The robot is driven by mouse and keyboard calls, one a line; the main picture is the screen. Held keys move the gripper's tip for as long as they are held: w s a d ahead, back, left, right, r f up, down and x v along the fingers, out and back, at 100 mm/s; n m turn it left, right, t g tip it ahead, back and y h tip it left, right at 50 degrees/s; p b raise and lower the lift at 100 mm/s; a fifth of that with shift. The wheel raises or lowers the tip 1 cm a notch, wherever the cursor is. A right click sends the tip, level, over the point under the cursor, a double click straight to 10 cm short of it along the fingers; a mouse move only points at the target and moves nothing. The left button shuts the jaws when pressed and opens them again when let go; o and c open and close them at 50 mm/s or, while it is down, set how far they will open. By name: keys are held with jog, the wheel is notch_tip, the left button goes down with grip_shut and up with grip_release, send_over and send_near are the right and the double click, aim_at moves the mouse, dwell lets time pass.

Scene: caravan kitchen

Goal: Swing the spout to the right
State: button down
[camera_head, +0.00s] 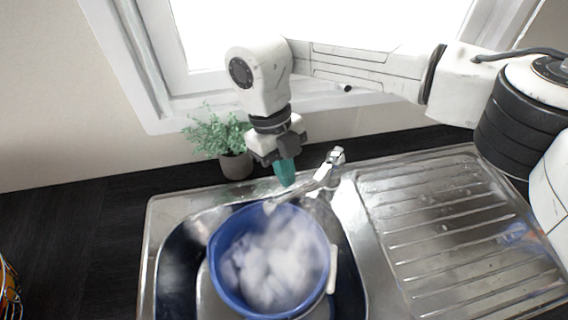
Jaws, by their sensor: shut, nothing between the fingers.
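The faucet's chrome spout (296,192) runs from its base at the back edge of the sink forward and left. Its tip is over the blue tub in the basin. The faucet's lever top (335,156) stands at the right end of the spout. My gripper (286,180) points down with teal fingers, shut and empty. It is behind and to the left of the spout, close to it. I cannot tell whether the fingertips touch the spout.
A blue tub (219,255) with white foam or steam sits in the sink basin (172,262). A potted plant (236,164) stands just left of my gripper. The ribbed drainboard (450,225) at right is mostly clear. A window (320,30) is behind.

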jog(key=shift+s+d, duration=0.1)
jog(key=s+d+n, duration=0.1)
jog(key=d+n, duration=0.1)
jog(key=s+d+n+t, duration=0.1)
jog(key=s+d+n, duration=0.1)
jog(key=s+d+n+h+b, duration=0.1)
jog(key=d+n, duration=0.1)
jog(key=shift+s+n+t, duration=0.15)
jog(key=shift+n+t, duration=0.25)
jog(key=d+n+t+b, duration=0.2)
jog(key=d+n+b, duration=0.2)
jog(key=d+n, duration=0.3)
jog(key=shift+d, duration=1.2)
